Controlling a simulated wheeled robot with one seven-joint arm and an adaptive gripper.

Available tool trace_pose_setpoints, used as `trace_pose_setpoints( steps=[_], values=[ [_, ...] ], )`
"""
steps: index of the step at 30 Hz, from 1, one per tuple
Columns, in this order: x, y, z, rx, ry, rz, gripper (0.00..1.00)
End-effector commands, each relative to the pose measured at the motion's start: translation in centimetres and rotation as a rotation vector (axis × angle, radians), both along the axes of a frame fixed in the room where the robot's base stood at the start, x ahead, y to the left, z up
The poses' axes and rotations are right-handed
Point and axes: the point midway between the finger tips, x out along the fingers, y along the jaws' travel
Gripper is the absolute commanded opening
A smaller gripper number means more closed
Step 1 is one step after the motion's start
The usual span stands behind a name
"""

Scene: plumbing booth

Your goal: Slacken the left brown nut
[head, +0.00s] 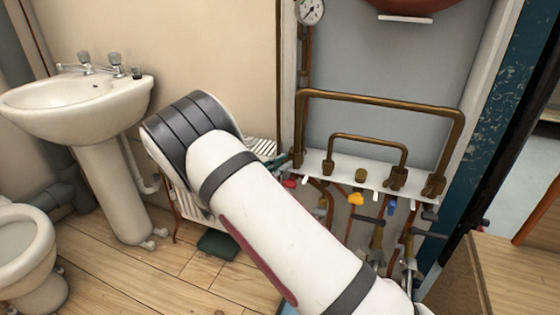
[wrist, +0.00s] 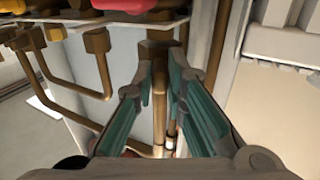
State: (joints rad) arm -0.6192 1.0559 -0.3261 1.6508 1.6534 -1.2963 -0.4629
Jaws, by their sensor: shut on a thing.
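The left brown nut (wrist: 160,47) is at the end of a vertical copper-brown pipe, under the white bracket edge in the wrist view. In the head view this nut (head: 298,159) is at the foot of the large pipe loop's left leg. My gripper (wrist: 162,68) has its two teal fingers on either side of the nut and is shut on it. In the head view only a small part of the gripper (head: 277,160) shows past my arm. The exact finger contact is partly hidden.
Other brown nuts sit along the white bracket (head: 345,172), including one close beside the held nut (wrist: 97,42). The small pipe loop (head: 368,138) stands inside the large one. Coloured valve handles, such as a yellow one (head: 356,198), are below. A sink (head: 80,105) is at left.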

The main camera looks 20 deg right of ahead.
Motion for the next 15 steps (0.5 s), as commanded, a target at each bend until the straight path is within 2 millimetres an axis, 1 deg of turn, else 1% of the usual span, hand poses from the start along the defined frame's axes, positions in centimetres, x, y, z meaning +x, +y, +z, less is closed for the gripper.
trace_pose_setpoints(
  steps=[3, 15],
  values=[
    [-0.8, -0.4, 0.2, -0.001, 0.008, 0.097, 0.0],
    [-2.5, -2.3, -0.2, 0.0, 0.01, 0.473, 0.0]
  ],
)
